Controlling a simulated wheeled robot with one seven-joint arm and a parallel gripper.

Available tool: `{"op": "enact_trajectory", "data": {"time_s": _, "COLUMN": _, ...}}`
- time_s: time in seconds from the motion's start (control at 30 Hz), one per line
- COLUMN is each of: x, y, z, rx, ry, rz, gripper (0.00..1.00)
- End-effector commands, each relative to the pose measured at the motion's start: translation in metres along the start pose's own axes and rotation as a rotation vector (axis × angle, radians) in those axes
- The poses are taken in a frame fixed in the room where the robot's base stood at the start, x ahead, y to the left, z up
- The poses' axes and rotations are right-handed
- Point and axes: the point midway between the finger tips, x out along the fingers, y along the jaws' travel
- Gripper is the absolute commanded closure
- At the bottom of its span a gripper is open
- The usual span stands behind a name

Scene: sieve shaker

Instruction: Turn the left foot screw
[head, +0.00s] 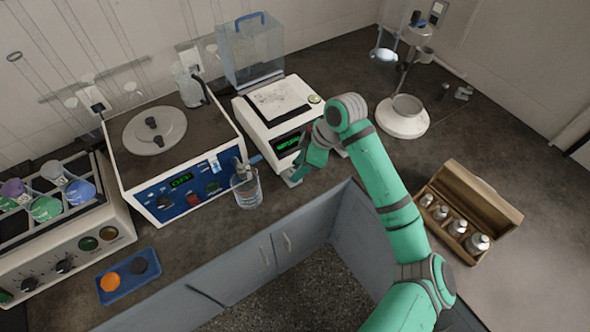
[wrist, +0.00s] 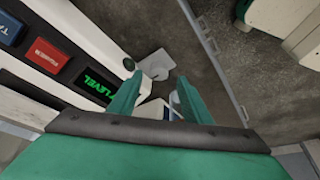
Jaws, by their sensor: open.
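The white balance (head: 262,122) stands on the dark bench with a green-lit display (head: 287,143). In the wrist view, its display (wrist: 98,84) shows green letters that read LEVEL; whether more text precedes them I cannot tell. In the head view, my gripper (head: 294,179) is low at the balance's front left corner.
A glass beaker (head: 247,190) stands close to the left of my gripper. A blue-fronted hotplate-like box (head: 190,186) is further left. A wooden box of weights (head: 489,203) lies to the right. The bench's front edge runs just below my gripper.

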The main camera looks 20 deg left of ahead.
Motion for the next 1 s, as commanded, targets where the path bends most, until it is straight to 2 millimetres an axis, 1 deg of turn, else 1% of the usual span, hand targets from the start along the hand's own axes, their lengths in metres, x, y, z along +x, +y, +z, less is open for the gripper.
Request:
{"op": "enact_trajectory", "data": {"time_s": 0.03, "x": 0.008, "y": -0.001, "z": 0.000, "rx": -0.001, "ry": -0.001, "rz": -0.002, "gripper": 0.56}}
{"op": "enact_trajectory", "data": {"time_s": 0.1, "x": 0.017, "y": 0.000, "z": -0.001, "rx": -0.002, "ry": 0.000, "rz": -0.001, "gripper": 0.56}}
{"op": "enact_trajectory", "data": {"time_s": 0.23, "x": 0.028, "y": 0.000, "z": -0.002, "rx": -0.003, "ry": 0.000, "rz": -0.001, "gripper": 0.56}}
{"op": "enact_trajectory", "data": {"time_s": 0.37, "x": 0.033, "y": 0.000, "z": -0.002, "rx": -0.003, "ry": 0.000, "rz": 0.000, "gripper": 0.56}}
{"op": "enact_trajectory", "data": {"time_s": 0.6, "x": 0.034, "y": 0.000, "z": -0.001, "rx": -0.003, "ry": -0.001, "rz": 0.000, "gripper": 0.56}}
{"op": "enact_trajectory", "data": {"time_s": 0.63, "x": 0.034, "y": 0.000, "z": -0.001, "rx": -0.003, "ry": 0.000, "rz": 0.000, "gripper": 0.58}}
{"op": "enact_trajectory", "data": {"time_s": 0.67, "x": 0.034, "y": 0.000, "z": -0.001, "rx": -0.003, "ry": 0.000, "rz": 0.000, "gripper": 0.65}}
{"op": "enact_trajectory", "data": {"time_s": 0.7, "x": 0.034, "y": 0.000, "z": -0.001, "rx": -0.003, "ry": 0.000, "rz": 0.000, "gripper": 0.75}}
{"op": "enact_trajectory", "data": {"time_s": 0.8, "x": 0.034, "y": 0.000, "z": -0.001, "rx": -0.003, "ry": 0.000, "rz": 0.000, "gripper": 0.96}}
{"op": "enact_trajectory", "data": {"time_s": 1.0, "x": 0.034, "y": -0.001, "z": -0.002, "rx": 0.018, "ry": 0.001, "rz": 0.009, "gripper": 0.96}}
